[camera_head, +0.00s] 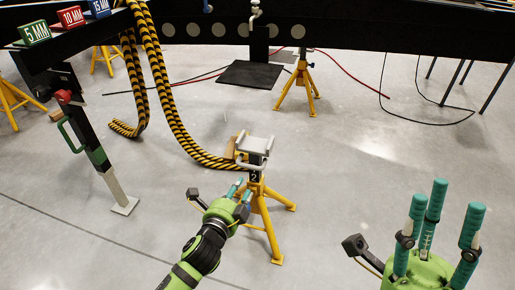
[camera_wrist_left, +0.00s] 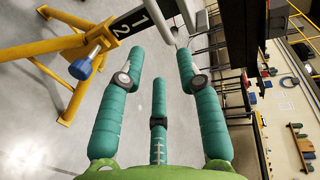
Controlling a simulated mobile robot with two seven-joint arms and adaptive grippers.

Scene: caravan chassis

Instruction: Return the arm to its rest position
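My left arm comes in from the bottom in the head view. Its green gripper (camera_head: 241,190) is beside the post of a yellow tripod stand (camera_head: 262,212) marked 2. In the left wrist view its teal fingers (camera_wrist_left: 160,58) are spread apart with nothing held between them. The stand (camera_wrist_left: 50,46) shows there at the upper left, and a grey bent handle (camera_wrist_left: 187,14) lies just beyond the fingertips. My right gripper (camera_head: 444,205) is at the lower right of the head view, its teal fingers pointing up, spread and empty, clear of other things.
A grey clamp-like piece (camera_head: 255,145) tops the stand. A black chassis beam (camera_head: 330,32) crosses the back. Striped yellow-black hoses (camera_head: 172,110) hang to the left of the stand. A jack leg with a green handle (camera_head: 95,152) stands left. The floor (camera_head: 350,180) between the grippers is clear.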

